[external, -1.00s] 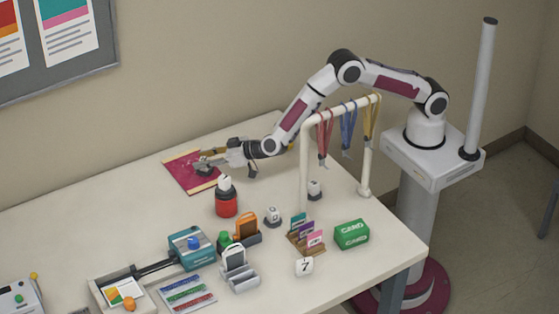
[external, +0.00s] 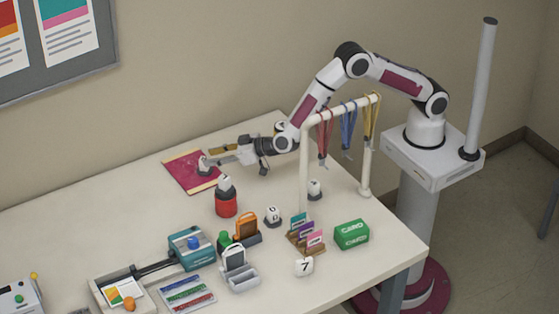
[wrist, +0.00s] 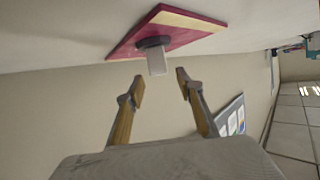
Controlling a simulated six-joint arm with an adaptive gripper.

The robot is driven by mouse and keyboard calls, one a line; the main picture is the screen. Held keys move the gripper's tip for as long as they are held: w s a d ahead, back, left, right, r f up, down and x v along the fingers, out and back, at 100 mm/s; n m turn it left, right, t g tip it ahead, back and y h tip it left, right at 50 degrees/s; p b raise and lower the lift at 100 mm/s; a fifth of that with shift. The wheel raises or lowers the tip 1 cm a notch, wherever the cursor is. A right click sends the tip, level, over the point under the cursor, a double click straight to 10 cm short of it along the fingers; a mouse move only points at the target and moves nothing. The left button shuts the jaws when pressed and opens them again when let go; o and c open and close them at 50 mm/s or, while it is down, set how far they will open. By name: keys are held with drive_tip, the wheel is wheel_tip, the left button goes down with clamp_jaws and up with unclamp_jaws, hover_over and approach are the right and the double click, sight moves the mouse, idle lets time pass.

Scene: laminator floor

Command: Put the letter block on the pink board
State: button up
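The pink board (external: 181,172), dark pink with pale strips along two edges, lies at the back of the table. A white block on a dark round base (external: 205,166) stands on it; its marking is not legible. In the wrist view the block (wrist: 157,62) and its dark base rest on the board (wrist: 185,34). My gripper (external: 216,156) is beside the block, on its right. In the wrist view my gripper (wrist: 160,84) is open, its two fingers apart and empty, with the block just beyond the tips.
A white block tops a red cylinder (external: 226,205) in front of the board. Other blocks (external: 272,215) (external: 315,188) stand nearby, and a block marked 7 (external: 304,266) is at the front. A white rack (external: 304,165) with lanyards stands right of my gripper. The left back of the table is clear.

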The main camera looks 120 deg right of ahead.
drive_tip(key=v, duration=0.8)
drive_tip(key=shift+f, duration=0.1)
idle(0.5)
drive_tip(key=s+a+r+n+t+y, duration=0.1)
drive_tip(key=a+r+n+t+y, duration=0.3)
drive_tip(key=a+r, duration=0.65)
drive_tip(key=s+a+r+n+g+y, duration=0.25)
drive_tip(key=s+a+r+y, duration=0.25)
drive_tip(key=s+a+r, duration=0.4)
drive_tip(key=s+a+n+g+y, duration=0.2)
drive_tip(key=s+a+g, duration=0.1)
drive_tip(key=s, duration=1.4)
drive_tip(key=s+d+f+g+h, duration=0.1)
drive_tip(key=s+d+f+g, duration=0.1)
drive_tip(key=s, duration=1.5)
drive_tip(key=shift+s+d+f+h, duration=0.2)
drive_tip(key=shift+s+f+h, duration=0.15)
drive_tip(key=shift+f, duration=0.25)
